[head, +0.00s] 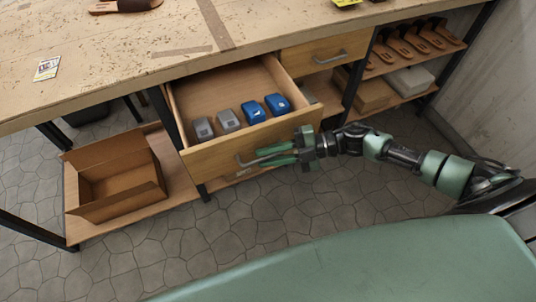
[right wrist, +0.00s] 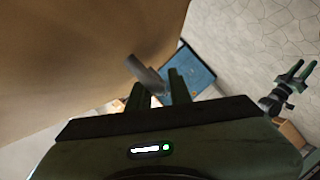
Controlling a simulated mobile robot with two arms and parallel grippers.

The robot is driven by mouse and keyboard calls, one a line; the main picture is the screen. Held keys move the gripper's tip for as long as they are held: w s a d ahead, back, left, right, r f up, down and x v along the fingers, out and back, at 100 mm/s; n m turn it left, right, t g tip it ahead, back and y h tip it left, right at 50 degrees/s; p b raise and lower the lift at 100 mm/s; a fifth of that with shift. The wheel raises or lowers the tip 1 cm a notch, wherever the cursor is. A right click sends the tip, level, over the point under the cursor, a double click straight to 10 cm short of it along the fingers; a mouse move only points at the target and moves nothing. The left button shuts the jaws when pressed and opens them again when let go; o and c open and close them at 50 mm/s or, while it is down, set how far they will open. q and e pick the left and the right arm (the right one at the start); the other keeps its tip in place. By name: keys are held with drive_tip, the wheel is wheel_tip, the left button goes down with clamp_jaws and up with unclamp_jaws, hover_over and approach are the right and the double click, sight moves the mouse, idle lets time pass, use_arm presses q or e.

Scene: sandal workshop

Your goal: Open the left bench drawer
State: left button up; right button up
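The left bench drawer (head: 232,143) is pulled well out from under the workbench. Two grey and two blue objects lie in a row inside it, behind its front. My right gripper (head: 262,157) is at the drawer's grey bar handle (head: 240,161), in front of the drawer face. In the right wrist view the handle (right wrist: 146,75) runs in between the fingers (right wrist: 160,92), and the gripper looks shut on it. My left gripper (right wrist: 296,76) shows only at the right of the right wrist view, open and empty, away from the drawer.
The workbench top (head: 110,60) is above the drawer. A second drawer (head: 325,52) to the right is shut. An open cardboard box (head: 118,180) stands on the low shelf at left. Sandals (head: 405,42) fill a right shelf. The tiled floor in front is clear.

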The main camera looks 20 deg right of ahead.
drive_tip(key=b+v, duration=0.1)
drive_tip(key=v, duration=0.6)
drive_tip(key=shift+s+d+b, duration=0.15)
drive_tip(key=shift+d+b, duration=0.15)
drive_tip(key=shift+d, duration=0.05)
